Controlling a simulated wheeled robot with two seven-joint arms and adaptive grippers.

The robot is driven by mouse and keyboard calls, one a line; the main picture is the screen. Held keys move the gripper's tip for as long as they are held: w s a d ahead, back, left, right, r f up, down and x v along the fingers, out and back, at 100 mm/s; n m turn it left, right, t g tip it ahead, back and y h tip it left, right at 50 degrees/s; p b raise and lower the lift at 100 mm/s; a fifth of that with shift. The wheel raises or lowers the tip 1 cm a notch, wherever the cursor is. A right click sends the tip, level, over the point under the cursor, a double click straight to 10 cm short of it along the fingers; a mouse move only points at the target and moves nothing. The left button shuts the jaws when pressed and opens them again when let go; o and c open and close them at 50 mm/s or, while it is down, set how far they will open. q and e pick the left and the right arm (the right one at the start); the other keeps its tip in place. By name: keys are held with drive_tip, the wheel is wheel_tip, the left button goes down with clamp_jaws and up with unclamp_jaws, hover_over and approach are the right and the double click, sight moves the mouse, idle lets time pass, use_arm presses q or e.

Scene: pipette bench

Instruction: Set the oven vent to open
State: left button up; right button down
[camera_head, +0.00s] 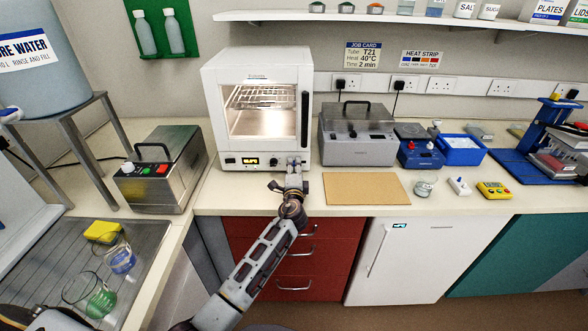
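The white oven (212,95) stands on the bench against the back wall, with a lit window showing wire shelves inside. Its lower front panel carries a dark knob, a small lit display (251,161) and another control (274,161). My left gripper (294,163) is at the right end of this panel, with its fingertips at or very near the oven front. It covers that part of the panel. I cannot make out the vent or its setting, nor whether the fingers are closed on anything. My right gripper is not in view.
A grey lidded device (358,150) stands right of the oven, and a metal box with coloured buttons (160,190) stands left. A tan mat (366,188) lies on the bench right of my gripper. Red drawers (290,255) are below.

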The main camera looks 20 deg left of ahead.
sight(305, 162)
use_arm(q)
drive_tip(key=c, duration=0.4)
clamp_jaws()
drive_tip(key=shift+d, duration=0.1)
drive_tip(key=shift+d+f, duration=0.1)
drive_tip(key=shift+d, duration=0.05)
drive_tip(key=shift+w+d+b, duration=0.25)
drive_tip(key=shift+d+b, duration=0.3)
drive_tip(key=shift+d, duration=0.1)
drive_tip(key=shift+w+d+f, duration=0.1)
drive_tip(key=shift+d, duration=0.3)
drive_tip(key=shift+w+d+b, duration=0.1)
drive_tip(key=shift+d+b, duration=0.2)
drive_tip(key=shift+b, duration=0.05)
drive_tip(key=shift+d, duration=0.3)
drive_tip(key=shift+o, duration=1.6)
unclamp_jaws()
drive_tip(key=shift+d, duration=0.15)
drive_tip(key=shift+o, duration=0.4)
drive_tip(key=shift+w+r, duration=0.1)
drive_tip(key=shift+r, duration=0.1)
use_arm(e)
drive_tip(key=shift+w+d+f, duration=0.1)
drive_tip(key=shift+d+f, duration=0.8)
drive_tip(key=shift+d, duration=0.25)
